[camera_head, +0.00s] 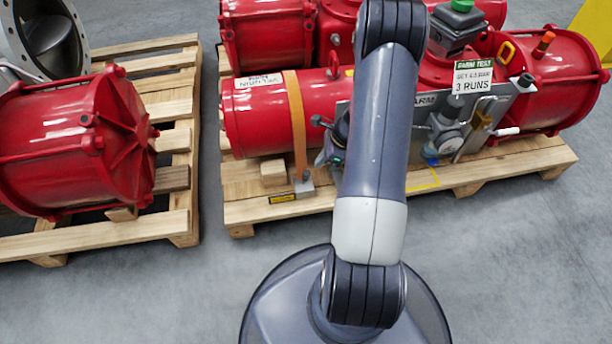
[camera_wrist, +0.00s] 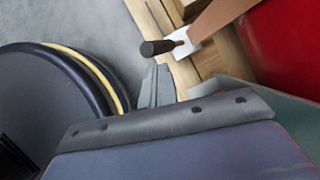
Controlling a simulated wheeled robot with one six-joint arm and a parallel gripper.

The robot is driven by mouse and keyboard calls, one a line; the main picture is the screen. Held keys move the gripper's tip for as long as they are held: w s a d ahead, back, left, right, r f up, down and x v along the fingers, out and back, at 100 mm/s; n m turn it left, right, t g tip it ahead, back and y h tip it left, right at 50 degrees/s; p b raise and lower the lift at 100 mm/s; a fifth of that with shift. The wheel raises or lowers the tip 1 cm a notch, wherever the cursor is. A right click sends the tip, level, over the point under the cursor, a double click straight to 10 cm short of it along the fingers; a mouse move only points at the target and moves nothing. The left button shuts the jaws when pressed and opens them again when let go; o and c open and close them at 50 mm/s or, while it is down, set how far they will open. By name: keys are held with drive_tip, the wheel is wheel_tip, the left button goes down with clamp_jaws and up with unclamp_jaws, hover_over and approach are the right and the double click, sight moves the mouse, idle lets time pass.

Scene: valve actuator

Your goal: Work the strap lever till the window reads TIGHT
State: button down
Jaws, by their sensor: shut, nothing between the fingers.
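The orange strap (camera_head: 297,120) runs down over the red cylinder to a small grey metal fitting (camera_head: 304,187) at the pallet edge. In the wrist view the strap (camera_wrist: 218,18) meets a pale bracket (camera_wrist: 188,42) with a short dark lever handle (camera_wrist: 158,47) sticking out left. My gripper (camera_wrist: 159,70) is shut and empty, its fingertips just below the handle in the picture; I cannot tell if they touch it. In the head view my gripper is largely hidden by my arm. No window reading is legible.
The red actuator (camera_head: 350,95) lies on a wooden pallet (camera_head: 245,205), with a grey valve panel (camera_head: 490,125) and hanging sign (camera_head: 472,78) to the right. A second pallet (camera_head: 180,220) with a red cylinder (camera_head: 75,145) stands left. Grey floor between the pallets is clear.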

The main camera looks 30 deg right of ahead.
sight(305, 179)
drive_tip(key=s+b+x, duration=0.1)
drive_tip(key=b+x, duration=0.3)
drive_tip(key=x, duration=0.2)
drive_tip(key=shift+w+f+b, duration=0.25)
drive_tip(key=shift+f+b, duration=0.05)
drive_tip(key=shift+a, duration=0.2)
drive_tip(key=shift+f+b, duration=1.7)
drive_tip(key=shift+f, duration=0.6)
drive_tip(key=shift+r, duration=0.1)
drive_tip(key=shift+s+d+r+p, duration=0.25)
drive_tip(key=shift+d+r+p, duration=0.1)
drive_tip(key=shift+d, duration=0.25)
drive_tip(key=shift+s+d+r+p, duration=0.25)
drive_tip(key=shift+d+r+p, duration=0.05)
drive_tip(key=shift+d, duration=0.3)
